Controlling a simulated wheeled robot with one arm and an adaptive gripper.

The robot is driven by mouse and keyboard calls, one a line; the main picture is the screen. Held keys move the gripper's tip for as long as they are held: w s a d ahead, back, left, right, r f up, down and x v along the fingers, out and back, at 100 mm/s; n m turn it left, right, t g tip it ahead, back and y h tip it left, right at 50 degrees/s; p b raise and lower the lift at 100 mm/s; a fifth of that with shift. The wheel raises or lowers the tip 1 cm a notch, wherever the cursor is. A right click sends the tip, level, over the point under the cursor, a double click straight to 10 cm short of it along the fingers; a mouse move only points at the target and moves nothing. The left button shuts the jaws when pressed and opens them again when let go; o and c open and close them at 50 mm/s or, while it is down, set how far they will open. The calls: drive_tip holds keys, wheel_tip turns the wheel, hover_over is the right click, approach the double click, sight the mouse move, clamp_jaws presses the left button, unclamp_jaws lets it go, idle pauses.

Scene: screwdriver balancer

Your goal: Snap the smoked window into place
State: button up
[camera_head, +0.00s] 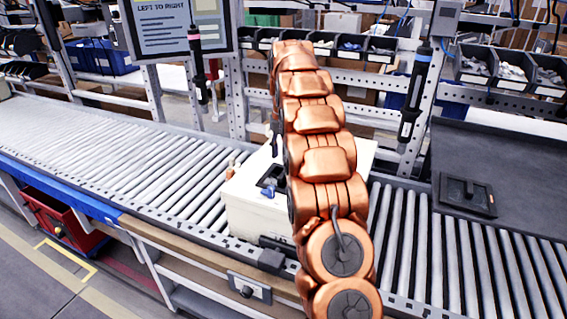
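A dark, flat rectangular panel (467,196), which looks like the smoked window, lies on the dark grey work surface at the right. A white box-shaped unit (257,217) stands on the roller conveyor, partly hidden behind my copper arm. Its top has a dark recess (270,177) and a small blue part (268,192). My arm rises across the middle of the picture. A small dark part of what looks like my gripper (275,138) shows at the arm's left edge, above the white unit. Its fingers are hidden, and I cannot tell what they hold.
The roller conveyor (100,140) is clear to the left. Two hanging screwdrivers (199,78) and (415,92) flank my arm. Parts bins (490,68) line the back. A dark grey surface (520,165) lies at the right. A red bin (62,220) sits below, left.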

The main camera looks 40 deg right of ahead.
drive_tip(key=shift+r, duration=2.55)
